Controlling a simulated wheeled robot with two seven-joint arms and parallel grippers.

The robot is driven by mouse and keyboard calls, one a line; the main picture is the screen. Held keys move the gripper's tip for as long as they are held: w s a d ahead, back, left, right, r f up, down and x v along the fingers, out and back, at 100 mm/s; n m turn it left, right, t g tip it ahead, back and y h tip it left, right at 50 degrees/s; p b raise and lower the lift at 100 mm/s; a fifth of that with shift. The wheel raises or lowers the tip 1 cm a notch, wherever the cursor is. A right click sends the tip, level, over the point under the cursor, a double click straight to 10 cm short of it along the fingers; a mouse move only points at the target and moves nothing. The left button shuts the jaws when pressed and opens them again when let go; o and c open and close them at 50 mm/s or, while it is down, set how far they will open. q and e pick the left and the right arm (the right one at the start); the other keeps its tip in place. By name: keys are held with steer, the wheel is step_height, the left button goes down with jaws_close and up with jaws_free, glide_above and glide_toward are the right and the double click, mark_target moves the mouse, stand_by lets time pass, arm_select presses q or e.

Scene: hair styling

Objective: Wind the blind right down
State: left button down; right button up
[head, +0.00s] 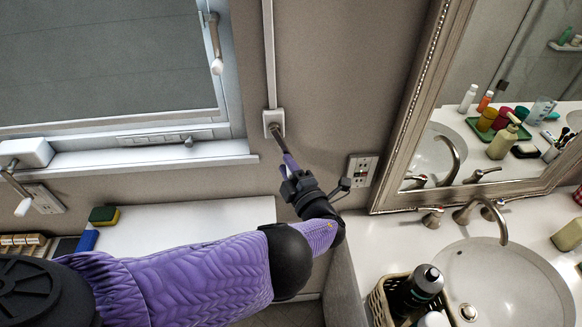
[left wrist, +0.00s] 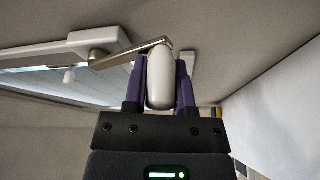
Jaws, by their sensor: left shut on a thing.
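A grey panel with faint horizontal lines, apparently the blind (head: 105,65), fills the visible window opening at upper left in the head view. A white winder box (head: 273,123) sits on the wall right of the window, below a pale vertical strip. Its metal crank arm (head: 278,136) reaches down to my left gripper (head: 288,163). The left wrist view shows the winder box (left wrist: 100,38), the crank arm (left wrist: 130,53) and its white knob (left wrist: 160,80). My left gripper (left wrist: 160,90) is shut on this knob, a purple finger on either side. My right gripper is out of view.
Another white box (head: 25,153) with a hanging white-knobbed crank (head: 22,207) is at the window's lower left. A wall socket (head: 361,170), framed mirror (head: 425,90) and sink (head: 500,280) lie right. A basket of bottles (head: 383,308) stands on the counter.

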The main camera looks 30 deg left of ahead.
arm_select(q)
steer(key=shift+s+a+r+m+t+y, duration=0.1)
steer(key=shift+a+r+m+t+y, duration=0.1)
steer(key=shift+a+m, duration=0.25)
steer(key=shift+s+a+r+m+t+y, duration=0.1)
steer(key=shift+a+m+y, duration=0.1)
steer(key=shift+a+m, duration=0.2)
stand_by(5.2)
steer(key=shift+c, duration=2.2)
jaws_free()
steer(key=shift+s, duration=0.15)
steer(key=p+v, duration=0.1)
steer(key=v, duration=0.9)
steer(key=shift+s+f, duration=0.1)
